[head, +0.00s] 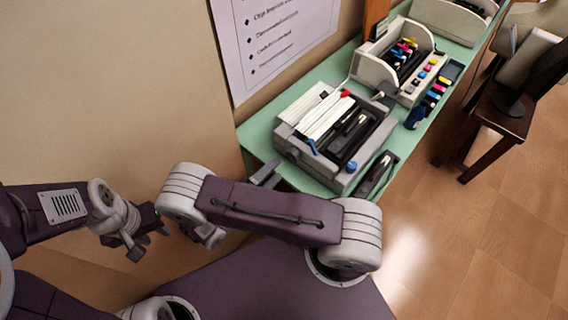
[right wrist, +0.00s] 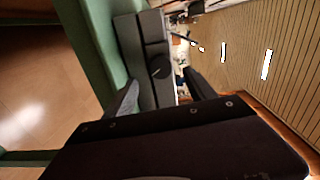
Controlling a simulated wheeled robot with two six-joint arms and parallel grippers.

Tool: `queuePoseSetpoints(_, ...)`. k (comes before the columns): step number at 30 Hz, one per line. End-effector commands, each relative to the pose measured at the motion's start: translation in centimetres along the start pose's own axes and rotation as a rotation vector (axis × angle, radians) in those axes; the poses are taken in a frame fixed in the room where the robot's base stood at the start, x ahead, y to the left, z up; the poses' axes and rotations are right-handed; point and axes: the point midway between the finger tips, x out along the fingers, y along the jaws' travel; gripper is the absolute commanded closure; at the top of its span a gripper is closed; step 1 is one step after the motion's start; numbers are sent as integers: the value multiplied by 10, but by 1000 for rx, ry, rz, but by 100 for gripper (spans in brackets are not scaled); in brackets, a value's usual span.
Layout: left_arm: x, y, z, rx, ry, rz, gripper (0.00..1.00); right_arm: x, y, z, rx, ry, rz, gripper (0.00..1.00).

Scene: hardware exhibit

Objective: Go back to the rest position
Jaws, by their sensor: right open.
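My left gripper (head: 140,242) hangs at the lower left of the head view, in front of the beige wall and apart from the table. Its small fingers are too unclear to tell if they are open. My right arm folds across the lower middle of the head view and largely hides its gripper; a grey finger shows at the table's near edge. In the right wrist view my right gripper (right wrist: 163,95) is open. Its two fingers stand apart, with a dark grey segmented object (right wrist: 155,50) beyond them and nothing visibly held.
A green table (head: 410,140) runs along the wall. It carries a grey printer-like machine (head: 376,138), a second machine (head: 377,72) with coloured parts, and a dark strip of coloured pieces (head: 436,92). A dark wooden chair (head: 505,118) stands right.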

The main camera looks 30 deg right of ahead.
Motion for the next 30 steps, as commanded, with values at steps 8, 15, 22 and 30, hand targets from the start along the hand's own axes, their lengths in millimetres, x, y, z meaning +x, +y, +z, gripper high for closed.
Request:
queuePoseSetpoints(8,5,0,0,0,0,0,64,-24,0,0,0,1,0,35)
queuePoseSetpoints(15,5,0,0,0,0,0,64,-24,0,0,0,1,0,35)
queuePoseSetpoints(22,5,0,0,0,0,0,64,-22,-1,-1,9,9,6,35)
queuePoseSetpoints(30,4,0,0,0,0,0,64,4,-7,-78,840,748,336,35)
